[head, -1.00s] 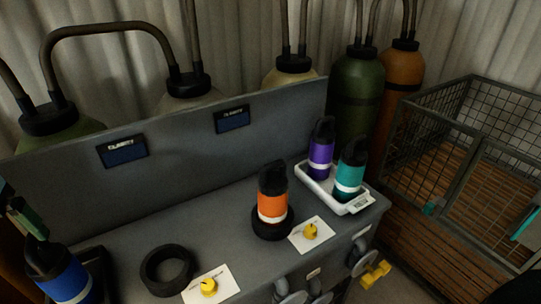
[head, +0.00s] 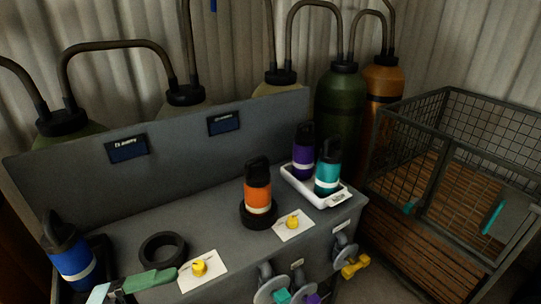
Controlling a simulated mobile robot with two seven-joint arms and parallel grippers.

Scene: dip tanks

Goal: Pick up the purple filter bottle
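The purple filter bottle (head: 303,158) has a black cap and a pale band. It stands upright in a white tray (head: 332,202) at the right end of the grey bench. A teal bottle (head: 327,176) stands close in front of it, to the right, in the same tray. My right gripper is not in view.
An orange bottle (head: 258,196) stands on a black ring, left of the tray. An empty black ring (head: 163,250) and a blue bottle (head: 72,262) are further left. Yellow knobs sit on white cards. A wire cage (head: 455,165) stands right of the bench, with gas cylinders (head: 340,105) behind.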

